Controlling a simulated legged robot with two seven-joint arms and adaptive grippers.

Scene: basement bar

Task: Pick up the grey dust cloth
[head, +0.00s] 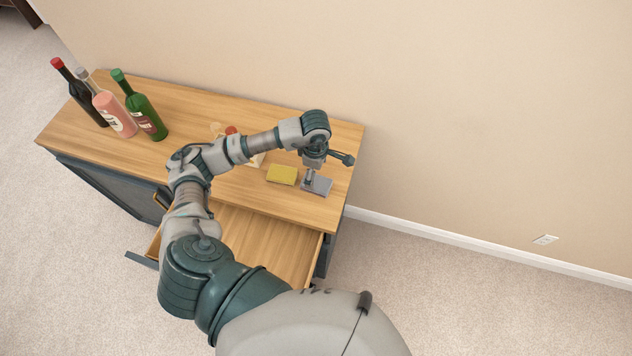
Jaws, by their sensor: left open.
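The grey dust cloth (322,186) lies flat near the right end of the wooden cabinet top (190,103). My left gripper (309,181) points down at the cloth's left part and is open. The fingers are small in the head view, and I cannot tell whether they touch the cloth. My left arm reaches across the open drawer from the front. My right gripper is not in view.
A yellow sponge-like block (282,174) lies just left of the cloth. Several bottles, one of them green (147,115), stand at the left end. Small items are partly hidden behind my forearm. An open drawer (268,244) juts out in front. A wall rises behind.

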